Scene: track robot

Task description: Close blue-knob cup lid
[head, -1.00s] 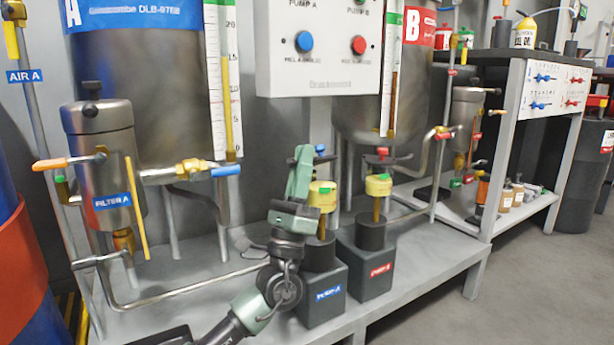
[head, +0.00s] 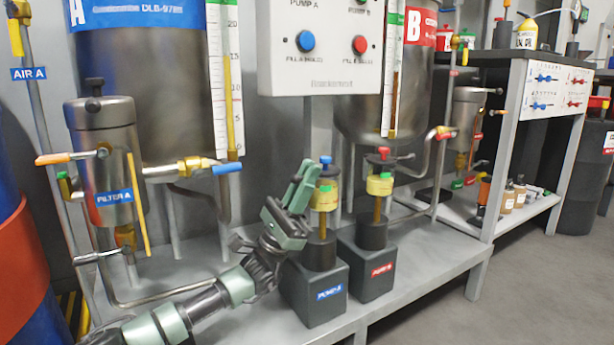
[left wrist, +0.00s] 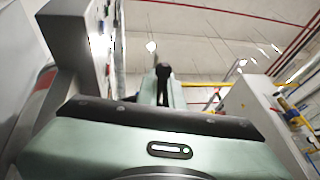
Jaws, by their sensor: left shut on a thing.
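The blue-knob cup lid (head: 327,172) is dark with a blue knob on top. It shows above the yellow cup (head: 324,195) on the pump A stand. I cannot tell whether it is fully seated. My left gripper (head: 311,172) comes from the lower left, tilted up to the right. Its fingertips are at the lid's left side, shut on it. In the left wrist view the fingers (left wrist: 163,92) show with a dark rounded piece at their tips; the blue knob is not visible there. My right gripper is not in view.
The red-knob cup (head: 379,186) stands close on the right on the pump B box (head: 368,267). A gauge and valve (head: 190,168) are left of my gripper. The control panel (head: 325,45) hangs above. The bench (head: 400,290) is clear in front.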

